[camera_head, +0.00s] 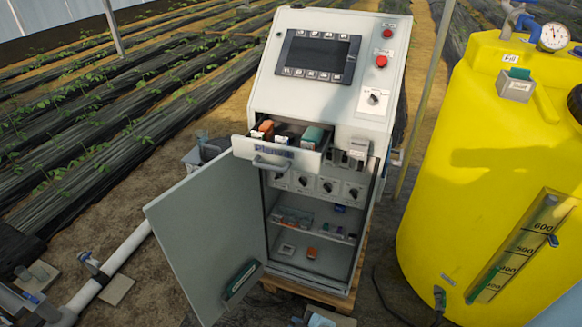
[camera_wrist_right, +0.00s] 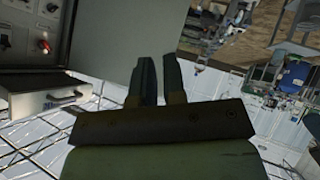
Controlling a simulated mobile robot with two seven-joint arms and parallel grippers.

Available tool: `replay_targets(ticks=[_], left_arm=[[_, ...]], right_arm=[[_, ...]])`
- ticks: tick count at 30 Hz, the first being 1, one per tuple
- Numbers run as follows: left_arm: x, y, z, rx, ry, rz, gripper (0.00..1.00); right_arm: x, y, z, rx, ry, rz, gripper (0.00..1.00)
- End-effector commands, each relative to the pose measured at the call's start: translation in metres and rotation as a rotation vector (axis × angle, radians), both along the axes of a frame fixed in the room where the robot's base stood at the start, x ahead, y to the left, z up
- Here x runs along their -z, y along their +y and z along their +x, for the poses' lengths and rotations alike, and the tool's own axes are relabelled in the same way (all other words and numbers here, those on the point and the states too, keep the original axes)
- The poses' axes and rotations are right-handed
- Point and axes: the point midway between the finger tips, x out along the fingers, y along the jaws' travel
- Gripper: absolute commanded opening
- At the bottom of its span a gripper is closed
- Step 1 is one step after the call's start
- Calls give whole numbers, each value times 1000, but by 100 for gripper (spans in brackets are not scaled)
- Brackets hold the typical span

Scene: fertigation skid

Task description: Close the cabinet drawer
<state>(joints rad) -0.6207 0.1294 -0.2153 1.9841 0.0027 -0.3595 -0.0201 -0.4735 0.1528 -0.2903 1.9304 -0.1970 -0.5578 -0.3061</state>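The grey cabinet (camera_head: 335,85) stands in the middle of the head view. Its drawer (camera_head: 276,155) is pulled out below the sloped panel. The drawer has a bar handle (camera_head: 272,163) on its front and holds orange and teal items. In the right wrist view the drawer (camera_wrist_right: 38,104) shows at the left, its handle (camera_wrist_right: 64,98) facing right. My right gripper (camera_wrist_right: 158,75) is open and empty, to the right of the drawer in that view and apart from it. My left gripper shows in neither view.
The cabinet door (camera_head: 207,235) hangs open to the left, below the drawer. Shelves inside hold small parts. A yellow tank (camera_head: 490,150) stands close on the right. A white pipe (camera_head: 110,265) lies on the ground at left.

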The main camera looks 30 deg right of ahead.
Motion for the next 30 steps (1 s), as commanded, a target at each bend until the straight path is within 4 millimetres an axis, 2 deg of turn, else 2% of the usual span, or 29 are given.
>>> replay_targets(ticks=[1, 4, 7, 9, 12, 15, 18, 21, 26, 30], left_arm=[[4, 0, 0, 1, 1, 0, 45], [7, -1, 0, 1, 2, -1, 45], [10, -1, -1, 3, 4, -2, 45], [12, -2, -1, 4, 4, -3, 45], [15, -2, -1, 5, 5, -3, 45], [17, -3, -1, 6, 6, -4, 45], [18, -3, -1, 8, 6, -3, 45], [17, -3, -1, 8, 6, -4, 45], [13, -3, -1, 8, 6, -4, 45], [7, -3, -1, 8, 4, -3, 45]], right_arm=[[-1, 0, 29, -94, -17, -194, 0], [-9, -9, 77, -272, -18, -641, 0], [-33, -25, 125, -396, 17, -1092, 0], [-59, -38, 156, -445, 72, -1396, 0], [-103, -54, 191, -458, 194, -1766, 0], [-144, -66, 211, -428, 337, -2028, 0], [-172, -72, 221, -391, 455, -2178, 0], [-186, -75, 225, -369, 524, -2246, 0], [-191, -86, 234, -363, 545, -2264, 0], [-192, -105, 250, -364, 544, -2263, 0]])
